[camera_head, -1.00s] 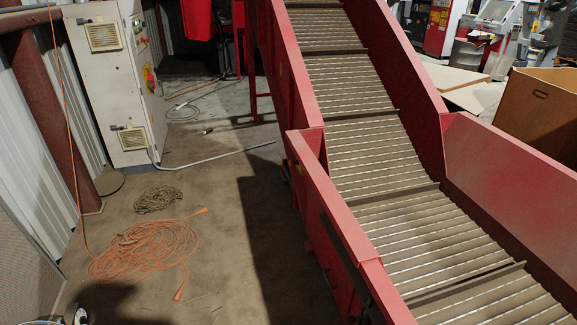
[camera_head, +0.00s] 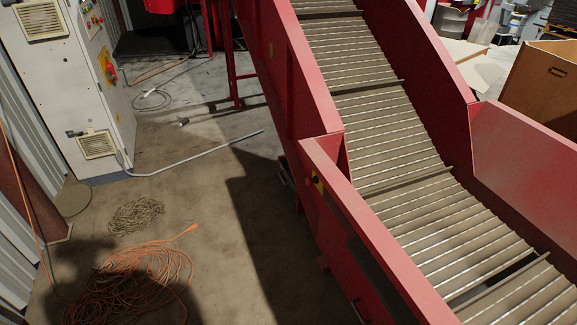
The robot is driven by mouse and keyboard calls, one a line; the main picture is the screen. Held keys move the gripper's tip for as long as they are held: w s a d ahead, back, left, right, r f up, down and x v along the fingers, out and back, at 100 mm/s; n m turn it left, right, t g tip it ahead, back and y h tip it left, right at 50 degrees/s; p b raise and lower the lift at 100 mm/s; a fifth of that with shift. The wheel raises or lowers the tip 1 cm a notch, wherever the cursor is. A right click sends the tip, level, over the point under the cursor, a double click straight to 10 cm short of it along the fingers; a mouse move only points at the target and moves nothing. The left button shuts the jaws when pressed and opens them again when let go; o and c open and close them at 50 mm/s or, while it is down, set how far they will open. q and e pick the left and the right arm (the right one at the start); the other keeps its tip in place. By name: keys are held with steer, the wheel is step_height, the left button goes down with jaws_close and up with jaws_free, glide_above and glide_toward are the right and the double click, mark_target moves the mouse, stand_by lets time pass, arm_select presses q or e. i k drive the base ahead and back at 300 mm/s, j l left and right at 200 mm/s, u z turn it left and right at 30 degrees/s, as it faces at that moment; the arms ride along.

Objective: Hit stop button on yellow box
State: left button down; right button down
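A small yellow box (camera_head: 318,184) is on the left outer side of the red conveyor (camera_head: 372,235), near the bend of its side wall. It is seen at a steep angle, and I cannot make out its button. A yellow plate with a red switch (camera_head: 108,67) is on the right face of the pale control cabinet (camera_head: 58,88), at the upper left. Neither of my grippers shows in this view.
A tangled orange cable (camera_head: 135,285) lies on the floor at the lower left, partly in shadow. A tan rope coil (camera_head: 136,215) and a grey conduit (camera_head: 200,158) lie beyond it. Bare floor (camera_head: 225,265) runs along the conveyor's left side.

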mark_target(309, 180)
steer(key=i+j, duration=0.7)
steer(key=i+l+z, duration=0.05)
steer(key=i, duration=0.05)
